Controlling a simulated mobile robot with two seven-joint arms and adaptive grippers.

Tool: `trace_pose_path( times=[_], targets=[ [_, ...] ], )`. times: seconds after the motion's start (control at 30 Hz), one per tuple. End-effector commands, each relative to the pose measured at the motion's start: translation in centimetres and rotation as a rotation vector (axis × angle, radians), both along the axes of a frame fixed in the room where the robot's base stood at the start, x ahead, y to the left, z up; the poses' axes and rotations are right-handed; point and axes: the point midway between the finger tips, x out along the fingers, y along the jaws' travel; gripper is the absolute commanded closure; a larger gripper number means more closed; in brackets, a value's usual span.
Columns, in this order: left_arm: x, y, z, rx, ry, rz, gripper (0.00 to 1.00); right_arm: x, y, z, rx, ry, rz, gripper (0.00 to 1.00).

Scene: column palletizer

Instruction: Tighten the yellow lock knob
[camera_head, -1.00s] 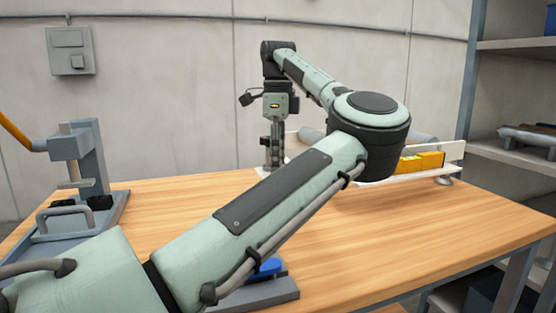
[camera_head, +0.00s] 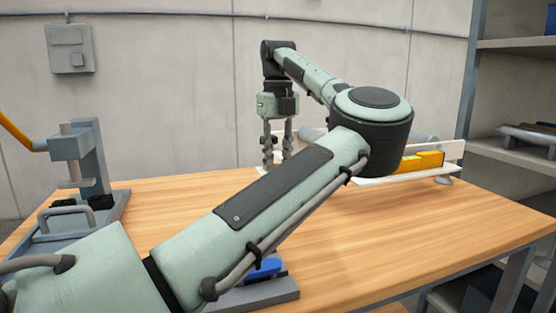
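I cannot make out a yellow lock knob; it may be hidden behind my arm. My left arm crosses the picture from the lower left, bends in the middle and reaches back to the left. My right gripper is out of view.
The white tray (camera_head: 385,178) at the back right holds a yellow block (camera_head: 421,162) and a grey cylinder. A grey press-like fixture (camera_head: 86,160) stands left. A blue part (camera_head: 265,268) on a grey base is partly behind my arm. The table's right side (camera_head: 430,225) is clear.

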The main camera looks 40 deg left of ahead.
Motion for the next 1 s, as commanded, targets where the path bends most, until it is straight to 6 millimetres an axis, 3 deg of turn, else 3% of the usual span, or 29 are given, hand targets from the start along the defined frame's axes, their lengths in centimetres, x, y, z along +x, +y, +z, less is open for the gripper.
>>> trace_pose_path(
  times=[0.5,1.0],
  targets=[
    [0.0,0.0,0.1,0.002,-0.002,-0.427,1.00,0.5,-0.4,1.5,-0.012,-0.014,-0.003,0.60],
    [0.0,0.0,0.1,0.003,-0.002,-0.578,1.00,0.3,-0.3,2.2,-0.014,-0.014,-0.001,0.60]
  ],
)
